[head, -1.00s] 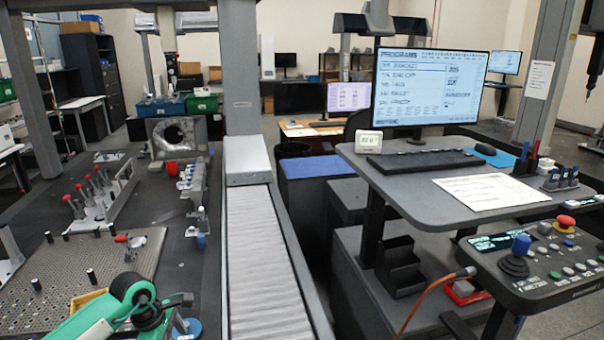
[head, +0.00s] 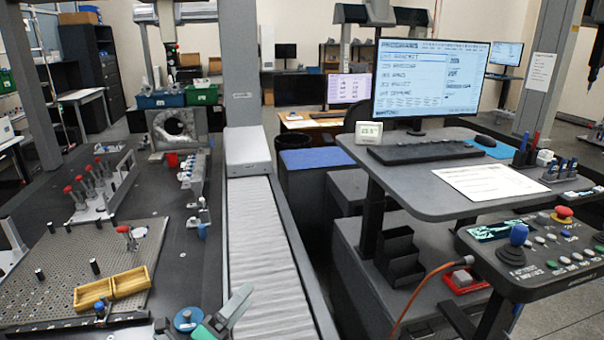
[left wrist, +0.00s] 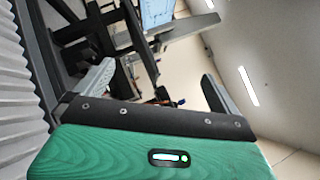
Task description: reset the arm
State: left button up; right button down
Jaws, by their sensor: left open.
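My left gripper (head: 236,304) shows at the bottom of the head view, with green housing and grey fingers. It is over the near end of the pale ribbed cover (head: 262,250), just right of a blue disc (head: 188,319). In the left wrist view its green housing (left wrist: 150,155) and dark mounting bar fill the lower part. Two grey fingers (left wrist: 158,88) stand well apart there, with nothing held between them. Most of the left arm is outside the head view. My right gripper is in neither view.
A perforated plate (head: 50,265) with a yellow tray (head: 128,282) lies left. Red-topped holders (head: 90,190) stand behind it. A desk (head: 400,190) with a monitor (head: 430,80) and a control panel (head: 540,255) stand right. A grey column (head: 240,70) rises behind the ribbed cover.

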pick_arm(q)
jog(key=s+a+f+n+g+y, duration=0.2)
jog(key=s+a+f+n+y, duration=0.35)
jog(key=n, duration=0.55)
jog(key=s+a+f+n+g+y, duration=0.1)
jog(key=s+a+f+n+y, duration=0.2)
jog(key=a+f+n+y, duration=0.7)
jog(key=s+d+f+n+g+h, duration=0.1)
jog(key=s+d+f+n+g, duration=0.25)
jog(key=s, duration=0.55)
jog(key=s+d+f+n+g+h, duration=0.1)
jog(key=s+f+n+g+h, duration=0.2)
jog(key=s+g, duration=0.55)
notch_tip(320, 180, down, 28)
jog(key=s+n+y+p, duration=0.1)
jog(key=s+y+p, duration=0.1)
jog(key=p, duration=0.1)
jog(key=s+a+f+g+p, duration=0.1)
jog(key=s+a+f, duration=0.2)
jog(key=s+f, duration=1.5)
jog(key=shift+s+f+p, duration=0.15)
jog(key=shift+s+p, duration=0.25)
jog(key=shift+s, duration=0.25)
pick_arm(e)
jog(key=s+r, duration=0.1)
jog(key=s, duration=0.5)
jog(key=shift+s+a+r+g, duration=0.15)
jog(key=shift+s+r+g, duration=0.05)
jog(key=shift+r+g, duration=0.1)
